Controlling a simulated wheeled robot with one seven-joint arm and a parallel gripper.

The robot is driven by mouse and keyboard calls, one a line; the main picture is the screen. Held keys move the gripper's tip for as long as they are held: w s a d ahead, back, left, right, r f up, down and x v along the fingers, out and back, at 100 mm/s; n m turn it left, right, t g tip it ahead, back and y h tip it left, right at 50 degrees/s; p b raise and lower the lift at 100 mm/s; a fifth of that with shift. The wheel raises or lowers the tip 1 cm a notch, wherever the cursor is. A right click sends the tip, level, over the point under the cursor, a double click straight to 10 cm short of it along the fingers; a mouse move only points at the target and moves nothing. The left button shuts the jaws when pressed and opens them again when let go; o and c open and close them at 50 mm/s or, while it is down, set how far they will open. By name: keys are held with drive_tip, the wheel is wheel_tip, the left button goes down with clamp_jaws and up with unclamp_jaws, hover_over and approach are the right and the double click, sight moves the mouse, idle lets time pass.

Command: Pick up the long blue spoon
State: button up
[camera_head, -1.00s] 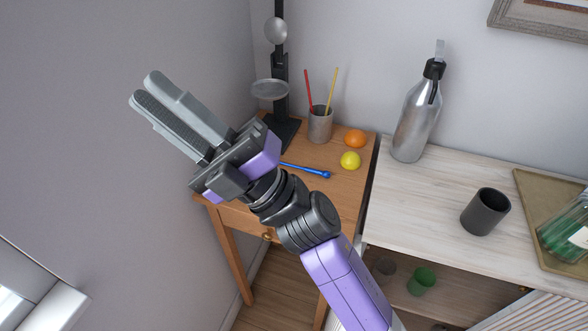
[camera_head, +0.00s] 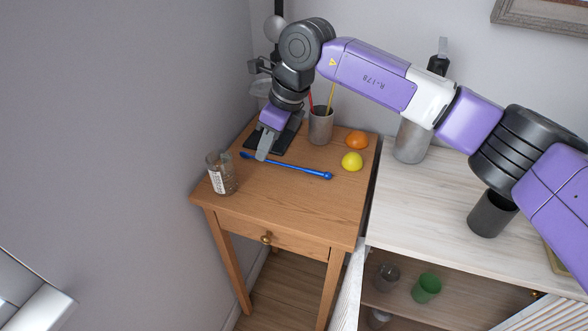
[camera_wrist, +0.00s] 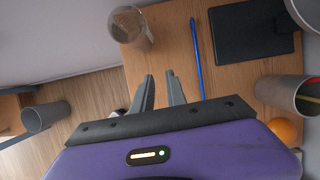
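The long blue spoon (camera_head: 290,166) lies flat on the small wooden table, pointing from the black stand base towards the table's right side. It also shows in the wrist view (camera_wrist: 197,55), right of my fingers. My gripper (camera_head: 262,157) points down over the table's back left, near the spoon's left end in the head view. In the wrist view my gripper (camera_wrist: 160,75) has a gap between its two grey fingers, with nothing in it. The spoon lies outside that gap. My fingers' exact height above the table is hard to tell.
A glass jar (camera_head: 222,178) stands at the table's left edge. Behind the spoon are a black stand base (camera_wrist: 250,32) and a cup with pencils (camera_head: 320,128). An orange (camera_head: 356,140) and a lemon (camera_head: 352,162) lie to the right. The table's front is clear.

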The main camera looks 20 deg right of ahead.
sight(316, 171)
drive_tip(key=d+f+g+h, duration=0.1)
drive_tip(key=d+h, duration=0.1)
drive_tip(key=d, duration=0.4)
drive_tip(key=d+f+h, duration=0.2)
drive_tip(key=d+h, duration=0.1)
drive_tip(key=d, duration=0.2)
drive_tip(key=shift+d+f+p, duration=0.2)
drive_tip(key=shift+d+f, duration=0.05)
drive_tip(key=shift+f, duration=0.95)
drive_tip(key=shift+d+f+p, duration=0.2)
drive_tip(key=shift+f+p, duration=0.05)
drive_tip(key=shift+f, duration=0.95)
drive_tip(key=shift+d+f+p, duration=0.2)
drive_tip(key=shift+d+f, duration=0.05)
drive_tip(key=shift+f, duration=0.95)
clamp_jaws()
